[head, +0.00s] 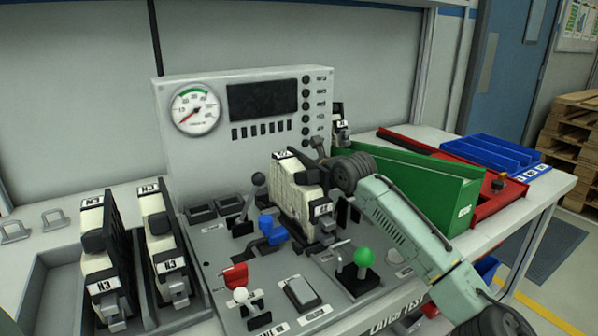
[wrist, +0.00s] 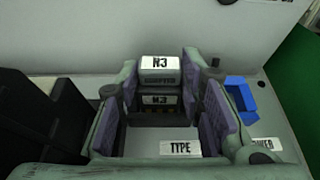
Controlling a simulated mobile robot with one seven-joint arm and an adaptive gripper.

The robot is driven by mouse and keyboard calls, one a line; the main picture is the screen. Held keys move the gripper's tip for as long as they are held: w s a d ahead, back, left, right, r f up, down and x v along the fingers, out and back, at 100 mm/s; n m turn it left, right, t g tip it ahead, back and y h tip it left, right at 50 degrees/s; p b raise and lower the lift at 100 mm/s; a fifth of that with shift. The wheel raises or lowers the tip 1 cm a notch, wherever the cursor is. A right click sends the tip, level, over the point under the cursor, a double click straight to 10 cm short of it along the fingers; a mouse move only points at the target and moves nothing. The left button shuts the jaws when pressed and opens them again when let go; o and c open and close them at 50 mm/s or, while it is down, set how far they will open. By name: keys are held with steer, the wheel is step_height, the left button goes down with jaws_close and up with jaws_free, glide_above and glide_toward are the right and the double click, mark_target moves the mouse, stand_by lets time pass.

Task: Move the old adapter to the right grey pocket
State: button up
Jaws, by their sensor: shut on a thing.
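The adapter (head: 292,194) is a cream and black block with white labels, upright over the middle of the sloping panel. In the wrist view its top label reads N3 (wrist: 161,63). My gripper (wrist: 170,100) is shut on this adapter, which lies between its purple pads. In the head view my arm comes in from the lower right. I cannot tell whether the adapter's foot touches the panel. The grey tray (head: 45,283) at the left has two similar N3 adapters, a left one (head: 103,262) and a right one (head: 158,240), standing in it.
Around the held adapter stand a black-knobbed lever (head: 258,181), a blue handle (head: 270,232), a red lever (head: 236,275) and a green knob (head: 363,257). A gauge panel (head: 240,147) rises behind. A green bin (head: 430,192) and blue tray (head: 492,150) are at right.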

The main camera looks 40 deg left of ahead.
steer(key=o, duration=0.9)
steer(key=shift+f, duration=0.1)
steer(key=shift+d+r, duration=0.2)
steer(key=b+v, duration=0.2)
steer(key=v, duration=0.9)
steer(key=shift+s+d+r, duration=0.1)
steer(key=shift+s+d, duration=0.1)
steer(key=shift+d, duration=0.05)
